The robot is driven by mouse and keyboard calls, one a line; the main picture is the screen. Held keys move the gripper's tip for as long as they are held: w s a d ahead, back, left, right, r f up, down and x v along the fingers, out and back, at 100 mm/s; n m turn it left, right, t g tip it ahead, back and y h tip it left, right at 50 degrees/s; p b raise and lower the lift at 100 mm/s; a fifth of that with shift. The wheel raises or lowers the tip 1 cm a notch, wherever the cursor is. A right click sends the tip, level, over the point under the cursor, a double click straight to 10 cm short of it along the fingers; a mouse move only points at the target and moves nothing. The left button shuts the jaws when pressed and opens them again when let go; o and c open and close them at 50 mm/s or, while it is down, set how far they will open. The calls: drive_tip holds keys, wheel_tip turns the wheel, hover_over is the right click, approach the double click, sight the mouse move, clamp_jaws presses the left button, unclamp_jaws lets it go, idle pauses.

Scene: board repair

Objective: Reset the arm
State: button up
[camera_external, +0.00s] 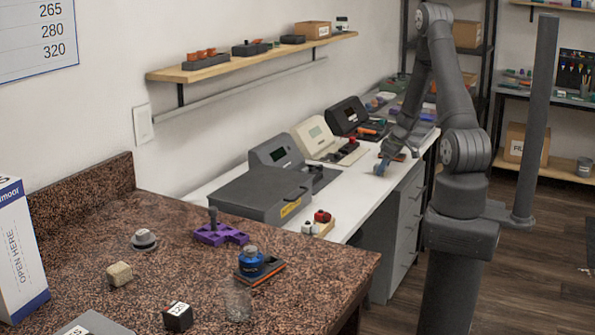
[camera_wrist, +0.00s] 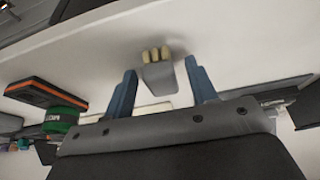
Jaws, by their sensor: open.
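My gripper (camera_external: 382,167) is low over the white bench (camera_external: 225,187) near its front edge, at the end of my extended arm. In the wrist view my gripper (camera_wrist: 160,95) shows two blue fingers spread wide apart. A grey piece with several pale tips (camera_wrist: 157,72) shows between the fingers, apart from both of them. I cannot tell how far beyond the fingertips it is.
Grey, cream and black machines (camera_external: 317,138) stand along the wall on the bench. In the wrist view a black and orange device (camera_wrist: 45,95) and a green roll (camera_wrist: 63,115) lie at left. A granite counter (camera_external: 80,255) holds several small items. A shelf (camera_external: 250,58) hangs above.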

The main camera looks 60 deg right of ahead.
drive_tip(key=v, duration=1.2)
drive_tip(key=x, duration=1.2)
drive_tip(key=shift+f, duration=0.15)
drive_tip(key=r, duration=0.5)
drive_tip(key=shift+s+d, duration=0.1)
drive_tip(key=shift+s, duration=0.1)
drive_tip(key=s+d+r, duration=0.3)
drive_tip(key=s+r, duration=0.3)
drive_tip(key=s, duration=0.5)
drive_tip(key=w+a+r+n+y, duration=0.1)
drive_tip(key=w+a+n, duration=0.15)
drive_tip(key=w, duration=0.65)
drive_tip(key=w+a+r+n, duration=0.1)
drive_tip(key=w+a, duration=0.3)
drive_tip(key=w, duration=0.5)
drive_tip(key=w+a+r+n+y, duration=0.2)
drive_tip(key=w+a+n, duration=0.2)
drive_tip(key=w+a, duration=1.1)
drive_tip(key=shift+w+a+r+g, duration=0.3)
drive_tip(key=shift+a+r+g, duration=0.1)
drive_tip(key=shift+a, duration=0.8)
